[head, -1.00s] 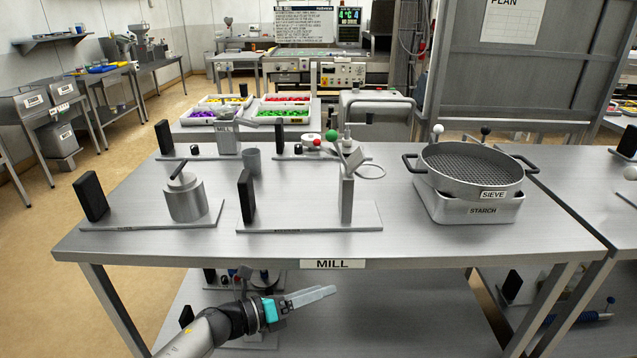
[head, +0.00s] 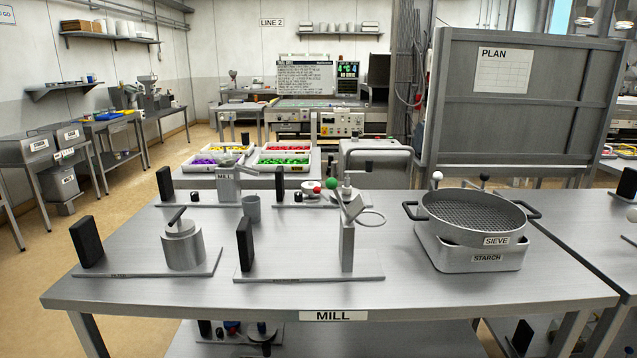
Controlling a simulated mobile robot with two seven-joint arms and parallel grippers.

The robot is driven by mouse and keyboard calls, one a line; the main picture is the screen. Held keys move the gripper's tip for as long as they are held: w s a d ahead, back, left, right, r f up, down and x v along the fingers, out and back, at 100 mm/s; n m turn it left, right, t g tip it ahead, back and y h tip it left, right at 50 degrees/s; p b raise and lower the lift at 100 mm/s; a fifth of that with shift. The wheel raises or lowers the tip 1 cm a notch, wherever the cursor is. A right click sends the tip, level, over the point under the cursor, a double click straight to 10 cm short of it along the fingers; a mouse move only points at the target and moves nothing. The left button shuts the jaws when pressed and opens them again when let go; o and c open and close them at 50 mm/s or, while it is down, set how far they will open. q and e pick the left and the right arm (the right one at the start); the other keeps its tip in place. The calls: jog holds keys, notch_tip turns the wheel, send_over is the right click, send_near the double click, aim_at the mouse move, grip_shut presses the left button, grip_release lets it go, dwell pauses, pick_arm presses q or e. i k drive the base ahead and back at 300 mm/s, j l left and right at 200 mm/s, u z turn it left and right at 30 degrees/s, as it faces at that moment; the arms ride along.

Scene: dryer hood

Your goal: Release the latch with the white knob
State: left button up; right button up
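A small white knob (head: 437,176) stands on a short stem at the back left of the sieve (head: 475,215) on the mill table. A dark knob (head: 484,178) stands to its right, also behind the sieve. The lower part of both stems is hidden by the sieve, so I cannot tell what they are fixed to. Another white ball (head: 632,216) is partly cut off at the right picture edge, by the right-hand table. Neither of my grippers is in view.
A grey board (head: 510,115) rises behind the sieve.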

aim_at(437, 177)
jog(key=i+u, duration=0.1)
jog(key=i, duration=0.4)
jog(key=i+l+u, duration=0.1)
jog(key=i, duration=0.45)
